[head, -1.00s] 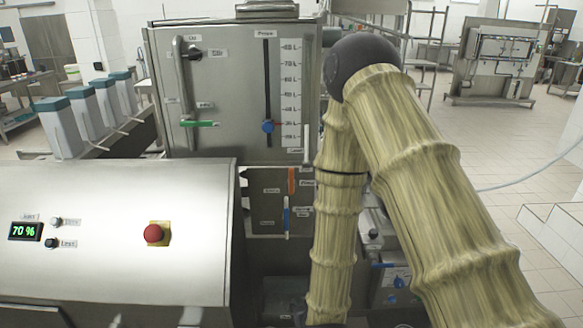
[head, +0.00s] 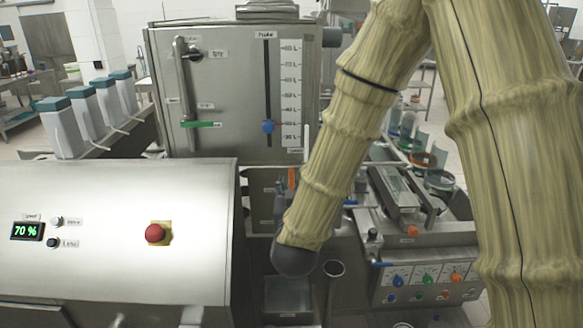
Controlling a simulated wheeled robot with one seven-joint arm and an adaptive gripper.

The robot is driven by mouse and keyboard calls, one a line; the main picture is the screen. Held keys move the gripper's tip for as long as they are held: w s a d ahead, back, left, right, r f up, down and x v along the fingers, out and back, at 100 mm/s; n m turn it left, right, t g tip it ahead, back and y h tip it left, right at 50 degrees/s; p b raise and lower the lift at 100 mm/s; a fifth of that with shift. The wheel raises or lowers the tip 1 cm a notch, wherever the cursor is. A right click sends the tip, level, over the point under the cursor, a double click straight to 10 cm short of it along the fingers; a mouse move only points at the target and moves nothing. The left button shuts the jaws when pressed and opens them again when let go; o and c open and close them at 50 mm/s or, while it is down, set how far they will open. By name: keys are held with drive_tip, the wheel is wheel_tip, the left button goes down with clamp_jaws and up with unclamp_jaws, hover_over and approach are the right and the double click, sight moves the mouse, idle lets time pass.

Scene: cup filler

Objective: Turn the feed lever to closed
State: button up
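I cannot read which handle is the feed lever. An orange handle (head: 292,178) stands upright on the small lower panel (head: 262,182) under the steel cabinet, just left of my forearm. The blue handle below it is mostly hidden by my arm. My forearm slants down in front of the lower panel and ends in a dark round joint. A grey part that seems to be my gripper (head: 280,206) shows beside the forearm, close to the panel; its fingers cannot be made out.
A steel console (head: 110,235) with a red stop button (head: 155,233) and a 70 % display fills the left front. The cabinet (head: 225,90) has a scale with a blue slider (head: 267,127). A dispenser unit (head: 420,265) with coloured knobs stands right of my forearm.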

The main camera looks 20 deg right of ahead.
sight(292, 170)
drive_tip(key=p+x, duration=0.3)
drive_tip(key=x, duration=0.4)
drive_tip(key=shift+w+d, duration=0.15)
drive_tip(key=shift+w, duration=0.2)
drive_tip(key=shift+w+d+f+p, duration=0.15)
drive_tip(key=shift+w+p, duration=0.15)
drive_tip(key=shift+w, duration=0.3)
clamp_jaws()
